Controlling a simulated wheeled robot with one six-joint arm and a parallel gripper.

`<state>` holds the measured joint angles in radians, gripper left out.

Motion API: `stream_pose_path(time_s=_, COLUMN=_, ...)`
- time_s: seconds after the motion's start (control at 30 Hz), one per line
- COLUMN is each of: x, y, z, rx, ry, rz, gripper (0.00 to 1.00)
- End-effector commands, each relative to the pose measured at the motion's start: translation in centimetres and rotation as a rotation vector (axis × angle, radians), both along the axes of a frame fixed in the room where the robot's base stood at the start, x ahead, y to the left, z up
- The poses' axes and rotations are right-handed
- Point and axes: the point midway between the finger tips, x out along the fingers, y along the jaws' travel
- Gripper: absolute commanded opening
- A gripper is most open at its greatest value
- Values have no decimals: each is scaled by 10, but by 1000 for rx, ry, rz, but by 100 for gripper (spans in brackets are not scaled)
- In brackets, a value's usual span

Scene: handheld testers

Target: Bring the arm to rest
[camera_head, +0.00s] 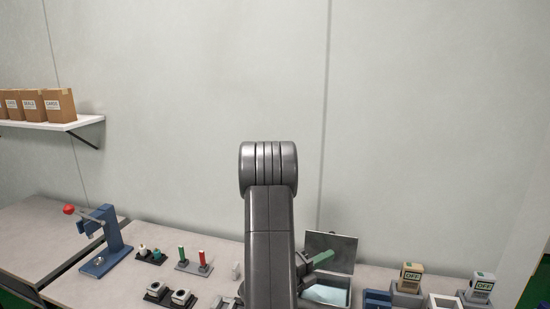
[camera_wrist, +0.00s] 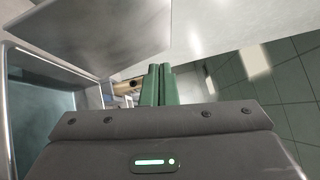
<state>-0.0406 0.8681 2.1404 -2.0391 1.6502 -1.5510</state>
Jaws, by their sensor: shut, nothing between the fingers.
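My arm (camera_head: 268,220) rises in the middle of the head view and hides part of the bench behind it. My gripper (camera_head: 331,254) shows to the right of the arm, with its green fingers in front of the open lidded box (camera_head: 331,242). In the wrist view the two green fingers of my gripper (camera_wrist: 160,68) lie side by side, closed together with nothing between them. The box's rim (camera_wrist: 38,58) and its raised lid (camera_wrist: 105,30) are at the left of that view. I cannot tell the exact gap between fingers and box.
A blue press with a red knob (camera_head: 104,234) stands at the left of the bench. Small stands with green and red pins (camera_head: 196,262) are nearer. Testers reading OFF (camera_head: 409,276) stand at the right. A shelf (camera_head: 60,124) holds cartons. The wall above the bench is clear.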

Motion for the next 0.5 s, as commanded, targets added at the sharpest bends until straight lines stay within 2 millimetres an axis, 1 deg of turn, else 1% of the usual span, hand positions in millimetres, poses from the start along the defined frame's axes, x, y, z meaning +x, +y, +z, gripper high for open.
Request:
stream_pose_path(time_s=0.03, x=-1, y=1, z=-6, rx=-3, ry=-14, rz=0, gripper=0)
stream_pose_path(time_s=0.17, x=-5, y=2, z=-9, rx=-15, ry=-53, rz=0, gripper=0)
stream_pose_path(time_s=0.33, x=-35, y=11, z=-13, rx=-16, ry=-50, rz=3, gripper=0)
stream_pose_path(time_s=0.43, x=-45, y=18, z=-15, rx=-16, ry=-52, rz=3, gripper=0)
stream_pose_path(time_s=0.5, x=-47, y=21, z=-15, rx=-16, ry=-55, rz=2, gripper=0)
